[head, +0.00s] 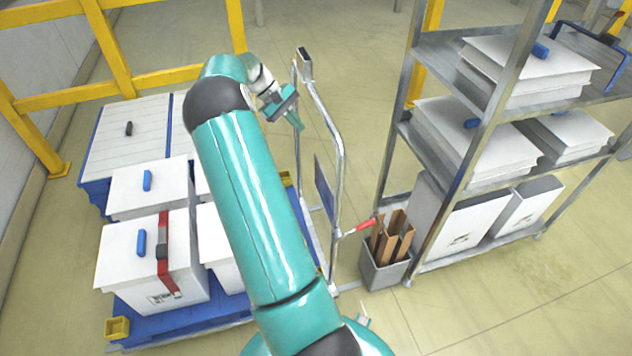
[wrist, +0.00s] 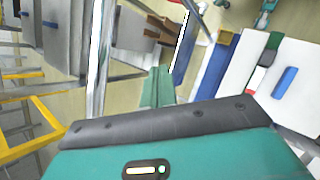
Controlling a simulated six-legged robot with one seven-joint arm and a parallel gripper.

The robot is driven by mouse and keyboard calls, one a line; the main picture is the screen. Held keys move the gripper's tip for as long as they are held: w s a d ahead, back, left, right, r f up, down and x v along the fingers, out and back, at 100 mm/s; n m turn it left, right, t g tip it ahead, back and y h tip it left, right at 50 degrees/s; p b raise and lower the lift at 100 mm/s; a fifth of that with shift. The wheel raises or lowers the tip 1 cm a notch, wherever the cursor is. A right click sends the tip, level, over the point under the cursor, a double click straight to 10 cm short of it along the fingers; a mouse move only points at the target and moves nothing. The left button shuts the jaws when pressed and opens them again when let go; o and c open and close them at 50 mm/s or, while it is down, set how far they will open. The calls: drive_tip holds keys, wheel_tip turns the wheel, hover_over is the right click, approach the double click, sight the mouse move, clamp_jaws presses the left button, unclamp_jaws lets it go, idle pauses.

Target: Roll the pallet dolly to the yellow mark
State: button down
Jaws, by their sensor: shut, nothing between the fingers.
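The pallet dolly is a low blue platform (head: 190,322) at the left in the head view, loaded with several white lidded boxes. A chrome tube handle (head: 340,165) rises at its right side, with a red grip (head: 358,228) low on it. My gripper (head: 297,122) is shut and empty, close beside the upper part of the handle; contact cannot be told. In the wrist view my shut fingers (wrist: 157,90) show between a chrome tube (wrist: 98,60) at left and a white box (wrist: 275,90) at right. No yellow floor mark can be made out; my arm hides part of the load.
A metal shelf rack (head: 392,150) with white boxes stands to the right. A grey bin (head: 385,272) with brown cardboard pieces stands by its foot, near the handle. Yellow railings (head: 115,50) stand behind the dolly. The floor (head: 480,310) at front right is clear.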

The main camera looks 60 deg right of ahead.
drive_tip(key=w+a+f+n+g+h, duration=0.1)
drive_tip(key=a+f+n+g+h, duration=0.1)
drive_tip(key=f, duration=0.4)
drive_tip(key=w+a+f+n+g+h, duration=0.1)
drive_tip(key=a+f+n+g, duration=0.15)
drive_tip(key=f, duration=0.35)
drive_tip(key=n+h, duration=0.8)
drive_tip(key=n, duration=0.1)
approach(325, 183)
drive_tip(key=shift+g, duration=0.45)
drive_tip(key=x, duration=0.6)
drive_tip(key=shift+d+f, duration=0.3)
drive_tip(key=shift+d, duration=0.15)
drive_tip(key=shift+s, duration=0.1)
